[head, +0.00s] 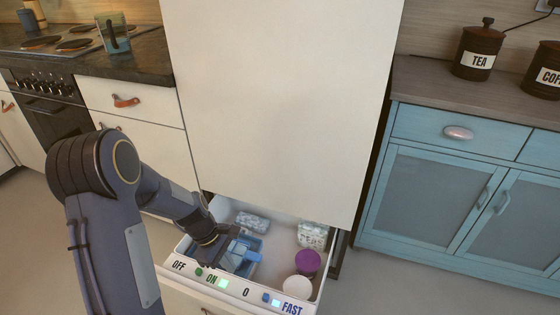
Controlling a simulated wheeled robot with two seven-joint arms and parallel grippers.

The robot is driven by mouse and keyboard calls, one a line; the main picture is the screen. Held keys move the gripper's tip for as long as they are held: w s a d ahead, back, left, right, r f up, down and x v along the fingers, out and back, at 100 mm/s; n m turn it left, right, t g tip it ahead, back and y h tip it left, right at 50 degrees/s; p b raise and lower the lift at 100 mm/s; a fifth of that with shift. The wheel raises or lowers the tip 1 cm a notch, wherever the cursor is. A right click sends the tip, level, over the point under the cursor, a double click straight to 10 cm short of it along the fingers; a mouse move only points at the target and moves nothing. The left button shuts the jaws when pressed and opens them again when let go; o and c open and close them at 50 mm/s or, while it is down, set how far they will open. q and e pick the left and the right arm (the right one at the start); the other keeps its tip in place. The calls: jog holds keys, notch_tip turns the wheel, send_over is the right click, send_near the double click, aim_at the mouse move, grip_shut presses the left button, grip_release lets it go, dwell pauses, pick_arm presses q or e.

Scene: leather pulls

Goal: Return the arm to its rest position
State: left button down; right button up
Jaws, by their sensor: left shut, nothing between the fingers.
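My left arm comes in from the left, and its gripper (226,240) is over the left part of an open drawer (322,289) at the bottom of the tall white cabinet. The gripper is shut and empty. A blue container (247,243) in the drawer lies partly behind the gripper; I cannot tell whether they touch. My right gripper does not show.
The drawer also holds a purple-topped item (307,261), a white round item (297,287) and patterned packages (313,235). A tall white panel (280,90) rises behind. A dark counter (140,62) stands left, a blue cabinet (430,200) right. Floor (420,285) is clear at right.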

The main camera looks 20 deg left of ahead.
pick_arm(q)
jog(key=s+d+r+m+t, duration=0.1)
jog(key=s+r+m, duration=0.2)
jog(key=r, duration=0.4)
jog(key=s+d+r+m+t, duration=0.2)
jog(key=s+r+m, duration=0.15)
jog(key=r, duration=0.45)
jog(key=s+d+r+m+t, duration=0.3)
jog(key=s+r+m, duration=0.3)
jog(key=s+m, duration=0.4)
notch_tip(320, 180, up, 26)
jog(key=n+p, duration=0.1)
jog(key=p, duration=2.6)
jog(key=shift+s+r+y, duration=0.25)
jog(key=shift+s+y, duration=0.05)
